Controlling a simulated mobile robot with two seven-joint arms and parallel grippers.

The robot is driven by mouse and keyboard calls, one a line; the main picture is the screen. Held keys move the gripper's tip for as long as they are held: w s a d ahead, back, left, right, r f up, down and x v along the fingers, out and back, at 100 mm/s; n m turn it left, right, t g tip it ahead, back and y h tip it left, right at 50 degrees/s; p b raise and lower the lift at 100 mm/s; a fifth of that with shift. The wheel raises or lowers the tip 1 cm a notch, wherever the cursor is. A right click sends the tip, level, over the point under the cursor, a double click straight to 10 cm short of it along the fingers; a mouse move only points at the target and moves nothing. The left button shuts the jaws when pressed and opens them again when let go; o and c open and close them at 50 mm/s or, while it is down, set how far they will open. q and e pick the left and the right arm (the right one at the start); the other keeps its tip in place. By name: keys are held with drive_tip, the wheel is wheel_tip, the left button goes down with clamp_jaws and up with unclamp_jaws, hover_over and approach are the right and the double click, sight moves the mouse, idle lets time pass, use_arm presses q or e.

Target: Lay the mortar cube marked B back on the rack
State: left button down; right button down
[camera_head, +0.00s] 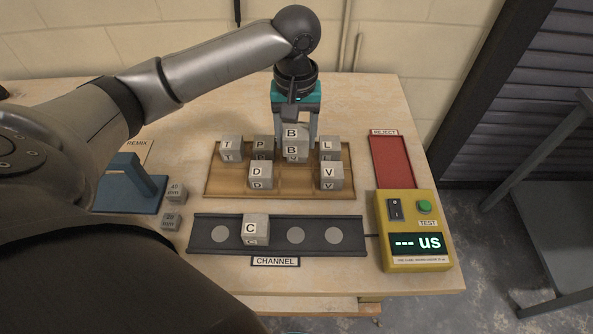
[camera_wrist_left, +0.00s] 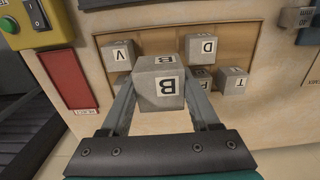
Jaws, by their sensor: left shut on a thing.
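The grey mortar cube marked B (camera_head: 296,145) is between the fingers of my left gripper (camera_head: 296,130), at the back of the wooden rack (camera_head: 230,186). It also shows in the left wrist view (camera_wrist_left: 159,84), with the gripper's fingers (camera_wrist_left: 160,105) on both its sides. My left gripper is shut on it, pointing down. The cube appears held over the back row, between cubes P (camera_head: 263,148) and L (camera_head: 329,150); I cannot tell whether it touches the rack. My right gripper is not in view.
Cubes T (camera_head: 231,149), D (camera_head: 260,175) and V (camera_head: 331,175) stand on the rack. Cube C (camera_head: 256,229) sits on the dark channel (camera_head: 210,234) in front. A red reject pad (camera_head: 391,160) and yellow tester (camera_head: 413,262) are right. A blue stand (camera_head: 133,189) and small blocks are left.

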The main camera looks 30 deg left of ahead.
sight(296, 182)
use_arm(q)
wheel_tip(296, 182, down, 12)
drive_tip(key=b, duration=0.2)
drive_tip(key=shift+f+b, duration=0.1)
drive_tip(key=shift+b, duration=0.25)
drive_tip(key=shift+c, duration=0.6)
unclamp_jaws()
wheel_tip(296, 182, up, 12)
drive_tip(key=p, duration=0.3)
drive_tip(key=shift+d, duration=0.1)
